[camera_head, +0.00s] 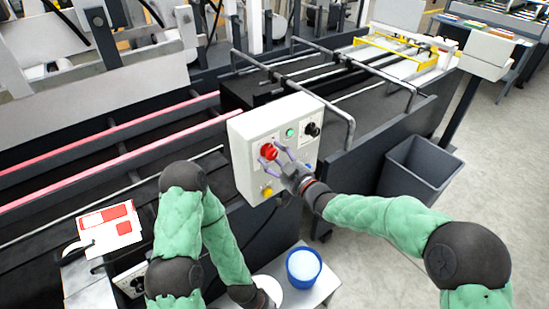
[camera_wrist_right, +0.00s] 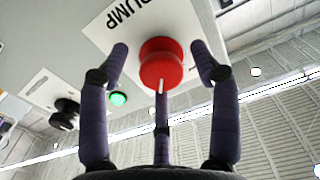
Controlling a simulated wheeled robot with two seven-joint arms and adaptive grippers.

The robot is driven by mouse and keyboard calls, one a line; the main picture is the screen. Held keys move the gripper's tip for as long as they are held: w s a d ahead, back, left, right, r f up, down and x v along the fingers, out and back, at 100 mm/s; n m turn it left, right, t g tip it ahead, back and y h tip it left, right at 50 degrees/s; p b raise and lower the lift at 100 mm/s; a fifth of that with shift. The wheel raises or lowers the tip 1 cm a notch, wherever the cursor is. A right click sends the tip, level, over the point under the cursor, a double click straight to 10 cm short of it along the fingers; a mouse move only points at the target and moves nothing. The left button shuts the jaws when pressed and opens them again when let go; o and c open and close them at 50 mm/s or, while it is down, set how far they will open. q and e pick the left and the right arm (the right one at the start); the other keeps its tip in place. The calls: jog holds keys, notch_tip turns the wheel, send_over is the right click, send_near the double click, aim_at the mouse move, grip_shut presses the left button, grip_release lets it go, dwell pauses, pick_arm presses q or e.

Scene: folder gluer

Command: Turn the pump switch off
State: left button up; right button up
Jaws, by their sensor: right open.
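The pump switch is a red rotary knob (camera_head: 268,151) on the front of a white control box (camera_head: 245,170). In the right wrist view the red knob (camera_wrist_right: 162,62) sits on a plate (camera_wrist_right: 108,28) lettered PUMP, with a pale mark on its lower edge. My right gripper (camera_head: 279,154) is open in front of the knob. Its fingers stand on either side of the knob, with a third below it; I cannot tell whether they touch it. My left arm (camera_head: 215,230) bends down at the lower left, and its gripper is not in view.
The box also carries a green button (camera_head: 290,132), a black knob (camera_head: 312,129) and a yellow button (camera_head: 267,191). Machine rails lie behind it. A blue bucket (camera_head: 303,268) stands on a low table below, and a grey bin (camera_head: 415,172) stands to the right.

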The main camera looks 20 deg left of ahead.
jog(key=c, duration=1.1)
jog(key=shift+c, duration=0.2)
jog(key=shift+f, duration=0.1)
jog(key=shift+f+n+b, duration=0.1)
jog(key=shift+n+b, duration=0.2)
jog(key=shift+b, duration=0.25)
jog(key=n+b, duration=0.5)
jog(key=b, duration=0.1)
jog(key=n+b, duration=0.5)
jog(key=b, duration=0.2)
jog(key=shift+f+n, duration=0.2)
jog(key=shift+n, duration=0.1)
jog(key=shift+w+r+n+b, duration=0.1)
jog(key=shift+r+n+b, duration=0.05)
jog(key=shift+n+b, duration=1.15)
jog(key=shift+r, duration=0.1)
